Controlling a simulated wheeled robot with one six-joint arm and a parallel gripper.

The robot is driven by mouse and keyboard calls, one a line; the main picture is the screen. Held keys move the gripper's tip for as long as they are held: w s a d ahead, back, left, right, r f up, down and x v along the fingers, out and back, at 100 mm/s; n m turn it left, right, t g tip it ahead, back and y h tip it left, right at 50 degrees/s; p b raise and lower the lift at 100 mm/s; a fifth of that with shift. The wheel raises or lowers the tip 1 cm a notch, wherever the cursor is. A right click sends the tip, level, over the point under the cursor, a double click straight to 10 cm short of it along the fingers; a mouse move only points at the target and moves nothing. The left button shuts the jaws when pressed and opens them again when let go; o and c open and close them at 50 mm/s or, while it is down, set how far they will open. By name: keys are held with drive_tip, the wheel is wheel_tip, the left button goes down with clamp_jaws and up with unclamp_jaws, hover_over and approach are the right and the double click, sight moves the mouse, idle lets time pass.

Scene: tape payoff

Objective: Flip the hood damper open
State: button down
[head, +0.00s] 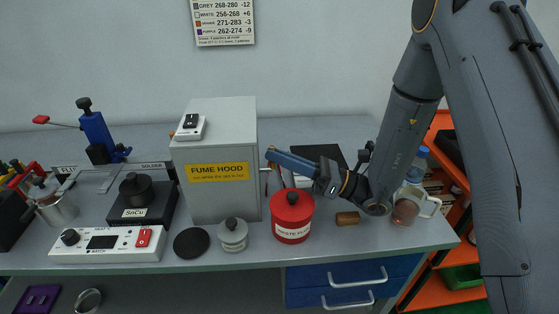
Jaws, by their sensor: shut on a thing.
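The fume hood (231,199) is a grey box with a yellow label, standing on the bench left of my arm. A small damper lever (265,169) sticks out from its right side and is mostly hidden by my fingers. My gripper (271,168) reaches in from the right with blue fingers, its tips beside that side wall. It is shut on the damper lever. The angle of the lever cannot be told from this view.
A red waste flux pot (292,216) stands just below my gripper. A lidded jar (233,233) and a black disc (191,243) lie in front of the hood. A small white device (190,127) sits on top of it. A mug (418,203) stands at the right.

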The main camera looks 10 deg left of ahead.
drive_tip(key=shift+s+d+n+g+y+b, duration=0.15)
drive_tip(key=shift+n+g+b, duration=0.2)
drive_tip(key=shift+n, duration=0.35)
drive_tip(key=shift+s+a+n+g+y+b, duration=0.15)
drive_tip(key=shift+n+g, duration=0.3)
drive_tip(key=shift+n, duration=0.25)
drive_tip(key=shift+d, duration=0.1)
drive_tip(key=c, duration=1.9)
unclamp_jaws()
drive_tip(key=shift+o, duration=0.2)
drive_tip(key=shift+r, duration=0.15)
wheel_tip(320, 180, up, 10)
drive_tip(key=b, duration=0.1)
